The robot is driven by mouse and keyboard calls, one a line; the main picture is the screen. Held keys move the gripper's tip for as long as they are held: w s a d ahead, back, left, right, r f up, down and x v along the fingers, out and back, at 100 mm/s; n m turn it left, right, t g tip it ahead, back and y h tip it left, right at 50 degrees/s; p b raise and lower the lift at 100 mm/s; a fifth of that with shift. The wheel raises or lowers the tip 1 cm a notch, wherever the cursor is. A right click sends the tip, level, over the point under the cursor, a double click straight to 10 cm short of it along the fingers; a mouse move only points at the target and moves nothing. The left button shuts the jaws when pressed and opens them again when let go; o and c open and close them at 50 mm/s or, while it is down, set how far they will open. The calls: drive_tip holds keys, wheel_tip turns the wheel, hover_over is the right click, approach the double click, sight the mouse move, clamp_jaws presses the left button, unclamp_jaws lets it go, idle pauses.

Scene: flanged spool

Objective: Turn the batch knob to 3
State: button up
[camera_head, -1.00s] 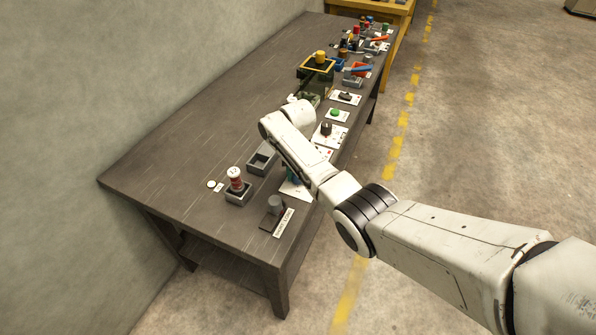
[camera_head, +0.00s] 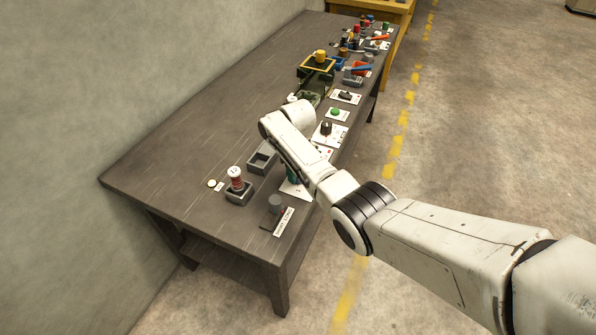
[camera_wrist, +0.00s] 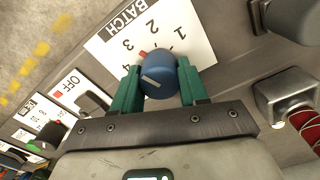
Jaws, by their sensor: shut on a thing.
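The batch knob (camera_wrist: 160,80) is a blue round knob with a pale line on its top. It stands on a white plate (camera_wrist: 190,35) marked BATCH with the numbers 1 to 4. My gripper (camera_wrist: 158,84) has green fingers closed on both sides of the knob. In the head view the plate (camera_head: 296,190) shows partly below my arm, which hides the knob.
Beside the plate is another plate marked OFF (camera_wrist: 70,92). A red-and-white spool (camera_head: 235,178) stands in a grey holder, near an empty grey tray (camera_head: 262,158) and a grey cylinder (camera_head: 276,204). More controls line the table's right edge. The table's left part is clear.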

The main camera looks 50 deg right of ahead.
drive_tip(key=shift+w+r, duration=0.1)
drive_tip(key=shift+r, duration=0.05)
drive_tip(key=o, duration=1.1)
drive_tip(key=shift+c, duration=0.2)
wheel_tip(320, 180, up, 11)
drive_tip(key=shift+f, duration=0.2)
